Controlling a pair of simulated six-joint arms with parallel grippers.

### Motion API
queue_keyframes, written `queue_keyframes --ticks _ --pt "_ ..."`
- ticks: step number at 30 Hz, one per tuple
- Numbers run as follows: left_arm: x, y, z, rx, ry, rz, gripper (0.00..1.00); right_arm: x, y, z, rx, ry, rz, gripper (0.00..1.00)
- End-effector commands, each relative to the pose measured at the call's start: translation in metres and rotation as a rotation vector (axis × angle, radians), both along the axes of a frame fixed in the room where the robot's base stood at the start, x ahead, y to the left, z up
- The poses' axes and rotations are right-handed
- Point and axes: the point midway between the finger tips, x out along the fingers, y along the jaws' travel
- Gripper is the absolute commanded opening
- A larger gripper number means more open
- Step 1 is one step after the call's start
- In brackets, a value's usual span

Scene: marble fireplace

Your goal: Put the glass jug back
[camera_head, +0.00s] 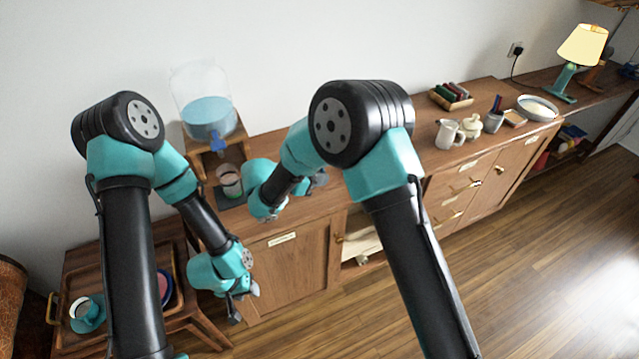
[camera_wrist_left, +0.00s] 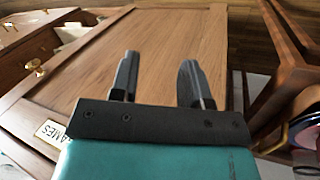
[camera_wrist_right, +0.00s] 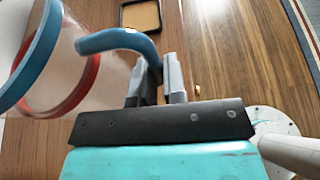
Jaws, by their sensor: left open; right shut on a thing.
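The glass jug (camera_wrist_right: 62,65) is clear, with a blue rim, a red band and a blue curved handle (camera_wrist_right: 122,40). My right gripper (camera_wrist_right: 160,80) is shut on the handle in the right wrist view, with the jug's body to its left. In the head view my right arm hides most or all of the jug and the gripper's hold. My left gripper (camera_head: 243,301) is open and empty, low in front of the cabinet door. Its two fingers (camera_wrist_left: 157,82) stand apart in the left wrist view.
A drink dispenser (camera_head: 207,117) with a blue tap stands on a wooden stand, with a glass (camera_head: 229,181) below it. A white pitcher (camera_head: 448,135) and small pots stand on the right sideboard. A tray with a cup (camera_head: 84,310) lies low at left.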

Motion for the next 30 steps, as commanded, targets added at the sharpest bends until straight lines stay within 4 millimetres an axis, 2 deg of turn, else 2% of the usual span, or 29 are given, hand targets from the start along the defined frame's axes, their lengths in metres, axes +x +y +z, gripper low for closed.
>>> queue_keyframes --ticks 7,11,18,30 --pt "0.000 0.000 0.000 0.000 0.000 0.000 0.43 0.001 0.000 0.000 0.000 -0.001 0.000 0.00" --pt "0.000 0.000 0.000 0.000 0.000 0.000 0.43 0.010 0.000 -0.002 0.000 -0.001 -0.003 0.00" --pt "0.000 0.000 0.000 0.000 0.000 0.000 0.43 0.008 0.000 -0.033 -0.001 0.000 0.000 0.00" --pt "0.000 0.000 0.000 0.000 0.000 0.000 0.43 0.008 0.000 -0.037 0.000 -0.001 0.000 0.00"
